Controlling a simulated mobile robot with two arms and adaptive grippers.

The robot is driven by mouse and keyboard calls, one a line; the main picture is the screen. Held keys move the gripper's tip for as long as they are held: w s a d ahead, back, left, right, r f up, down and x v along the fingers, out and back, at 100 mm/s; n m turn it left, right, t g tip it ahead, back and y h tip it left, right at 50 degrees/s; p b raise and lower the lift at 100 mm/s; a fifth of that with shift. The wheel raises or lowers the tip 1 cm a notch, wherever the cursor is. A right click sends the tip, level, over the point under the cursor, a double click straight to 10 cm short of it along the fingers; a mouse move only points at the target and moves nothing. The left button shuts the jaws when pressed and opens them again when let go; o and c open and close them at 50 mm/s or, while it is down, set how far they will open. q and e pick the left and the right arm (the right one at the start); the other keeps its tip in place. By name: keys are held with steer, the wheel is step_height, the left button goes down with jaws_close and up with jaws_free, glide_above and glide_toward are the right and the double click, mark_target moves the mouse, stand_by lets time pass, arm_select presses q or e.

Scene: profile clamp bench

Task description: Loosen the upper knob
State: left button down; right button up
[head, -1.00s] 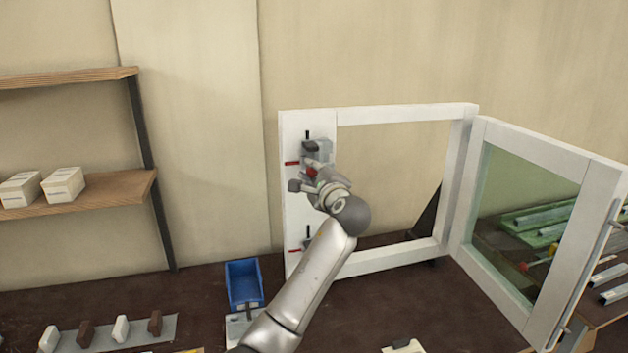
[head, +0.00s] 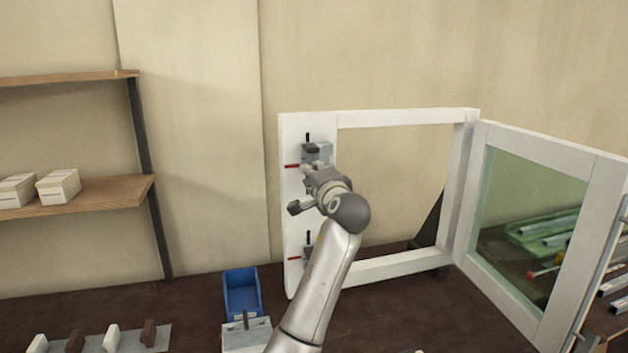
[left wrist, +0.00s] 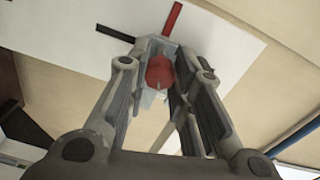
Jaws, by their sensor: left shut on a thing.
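The upper clamp (head: 318,150) is a grey block with a black lever, mounted on the left post of the white frame (head: 290,228). Its red knob (left wrist: 159,72) shows between my left fingers in the left wrist view. My left gripper (left wrist: 166,68) is shut on this knob. In the head view my left gripper (head: 314,182) is just below the clamp block and hides the knob. A red mark (head: 292,166) sits beside the upper clamp. The lower clamp (head: 307,252) is partly hidden by my arm. My right gripper is not in view.
A glazed sash (head: 468,215) stands swung open at the right of the frame. A blue bin (head: 228,294) and a grey metal block (head: 246,333) are on the dark bench left of my arm. Shelves with white boxes (head: 58,187) are at the far left.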

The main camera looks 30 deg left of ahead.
arm_select(q)
steer(key=shift+r, duration=0.1)
stand_by(0.4)
steer(key=c, duration=1.2)
jaws_free()
steer(key=shift+c, duration=0.2)
steer(key=v, duration=1.2)
